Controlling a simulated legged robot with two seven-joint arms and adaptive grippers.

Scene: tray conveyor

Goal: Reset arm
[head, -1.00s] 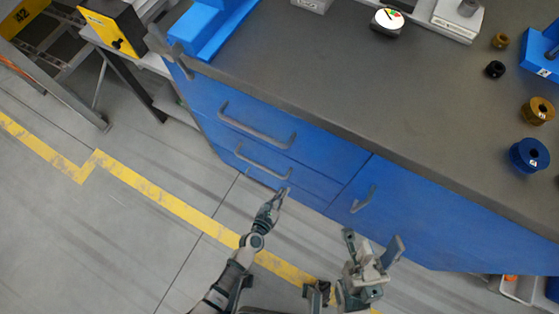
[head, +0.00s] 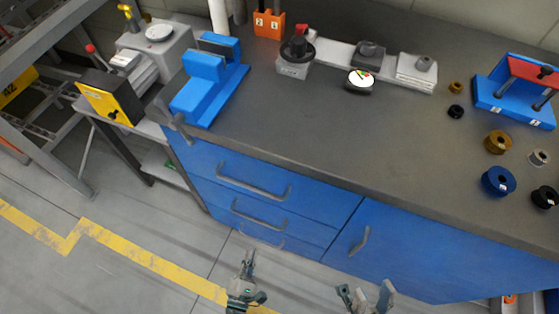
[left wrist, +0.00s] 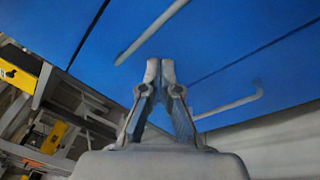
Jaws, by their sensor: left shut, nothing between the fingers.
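My left gripper (head: 249,260) hangs low in front of the blue cabinet in the head view, below its drawers. In the left wrist view the left gripper's fingers (left wrist: 160,68) are together with nothing between them, in front of the blue drawer fronts and handles. My right gripper (head: 365,293) is at the bottom edge of the head view, right of the left one. Its two fingers are spread apart and nothing shows between them. Both grippers are apart from the cabinet as far as I can see.
The blue cabinet (head: 290,215) has drawers with grey handles and a dark worktop (head: 300,120). On the worktop are a blue vise-like block (head: 205,85), a round dial gauge (head: 360,81) and several spools. A yellow box (head: 108,102) is at the left. The floor in front is clear.

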